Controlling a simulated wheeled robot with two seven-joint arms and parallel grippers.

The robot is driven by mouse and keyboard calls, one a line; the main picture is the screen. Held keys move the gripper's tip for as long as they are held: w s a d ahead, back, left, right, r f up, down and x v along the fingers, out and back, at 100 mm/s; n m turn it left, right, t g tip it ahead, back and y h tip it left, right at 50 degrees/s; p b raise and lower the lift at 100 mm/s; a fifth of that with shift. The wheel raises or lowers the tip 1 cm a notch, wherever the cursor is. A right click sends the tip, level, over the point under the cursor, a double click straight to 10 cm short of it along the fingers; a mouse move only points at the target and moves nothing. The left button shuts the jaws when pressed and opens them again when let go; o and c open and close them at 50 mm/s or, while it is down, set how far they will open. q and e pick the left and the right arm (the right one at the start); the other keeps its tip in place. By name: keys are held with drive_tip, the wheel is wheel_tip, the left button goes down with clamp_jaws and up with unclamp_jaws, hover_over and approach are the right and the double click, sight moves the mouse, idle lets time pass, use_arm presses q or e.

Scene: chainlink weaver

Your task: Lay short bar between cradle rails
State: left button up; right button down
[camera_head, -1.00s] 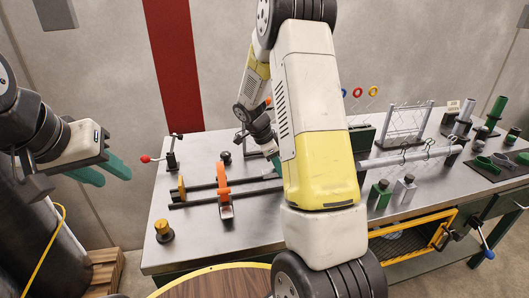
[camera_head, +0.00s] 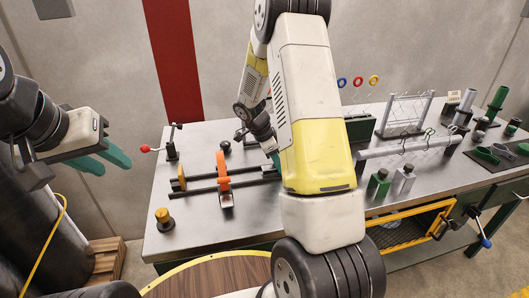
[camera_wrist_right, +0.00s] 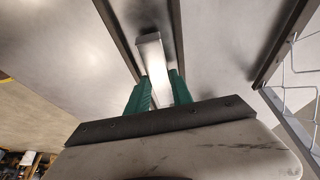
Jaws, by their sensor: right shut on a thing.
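The short bar (camera_wrist_right: 152,60) is a silvery square bar, seen in the right wrist view. My right gripper (camera_wrist_right: 160,80) is shut on it with green fingers on either side. The bar lines up between two dark rails (camera_wrist_right: 119,38); I cannot tell whether it touches the surface below. In the head view the cradle rails (camera_head: 200,190) run across the bench's left part, with an orange clamp-like piece (camera_head: 222,170) across them. My right arm hides their right ends, the bar and most of my right gripper. My left gripper (camera_head: 118,163) is open and empty, left of the bench.
A yellow-topped knob (camera_head: 163,217) stands at the bench's front left. A red-handled clamp (camera_head: 172,145) stands at the back left.

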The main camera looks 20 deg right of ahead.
drive_tip(key=shift+f, duration=0.45)
